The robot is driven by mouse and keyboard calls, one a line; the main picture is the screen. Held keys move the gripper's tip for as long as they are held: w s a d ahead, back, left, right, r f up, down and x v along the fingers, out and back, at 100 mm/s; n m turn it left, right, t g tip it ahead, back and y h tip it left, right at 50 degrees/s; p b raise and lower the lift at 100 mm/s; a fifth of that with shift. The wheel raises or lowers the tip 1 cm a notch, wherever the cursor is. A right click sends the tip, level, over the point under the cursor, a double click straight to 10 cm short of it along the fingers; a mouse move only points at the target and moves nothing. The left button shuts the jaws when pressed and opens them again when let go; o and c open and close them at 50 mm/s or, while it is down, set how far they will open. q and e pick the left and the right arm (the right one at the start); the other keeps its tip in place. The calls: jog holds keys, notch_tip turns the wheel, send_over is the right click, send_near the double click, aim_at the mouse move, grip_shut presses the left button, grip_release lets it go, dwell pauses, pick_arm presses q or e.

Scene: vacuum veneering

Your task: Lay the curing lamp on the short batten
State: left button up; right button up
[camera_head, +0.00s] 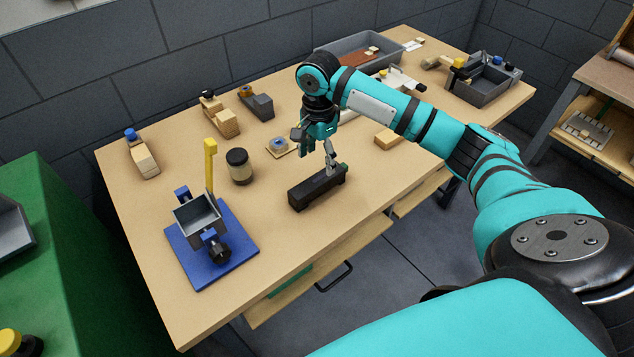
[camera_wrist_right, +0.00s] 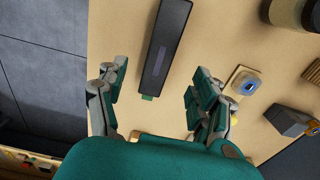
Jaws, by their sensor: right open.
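A long black box with a dark window and a green end, apparently the curing lamp (camera_head: 317,188), lies near the front edge of the workbench. It also shows in the right wrist view (camera_wrist_right: 166,45). My right gripper (camera_head: 316,152) is open and empty above it. In the right wrist view, the green end of the lamp lies between the spread fingers (camera_wrist_right: 157,95), apart from both. A small pale wooden block (camera_head: 387,137), perhaps the short batten, lies on the bench to the right of the gripper, partly hidden by my arm. My left gripper is out of view.
Left of the lamp stand a dark jar (camera_head: 238,166) and a blue-based fixture (camera_head: 212,243) with a yellow upright lever. A small pad with a round blue-grey part (camera_head: 281,146) lies behind the lamp. Grey bins stand at the back and right. The bench front is mostly clear.

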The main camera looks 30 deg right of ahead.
aim_at(317, 179)
notch_tip(317, 179, down, 3)
jog(key=shift+w+r, duration=0.1)
jog(key=shift+w, duration=0.05)
jog(key=shift+f, duration=0.5)
jog(key=shift+a+f+p, duration=0.1)
jog(key=shift+f+p, duration=0.25)
jog(key=shift+f, duration=0.05)
notch_tip(317, 179, down, 4)
jog(key=shift+a+r+p, duration=0.1)
jog(key=shift+r+p, duration=0.1)
jog(key=shift+p, duration=0.15)
jog(key=shift+f, duration=0.35)
jog(key=c, duration=1.2)
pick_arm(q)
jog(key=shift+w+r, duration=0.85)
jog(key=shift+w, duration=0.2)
pick_arm(e)
jog(key=shift+c, duration=0.9)
jog(key=shift+r, duration=0.1)
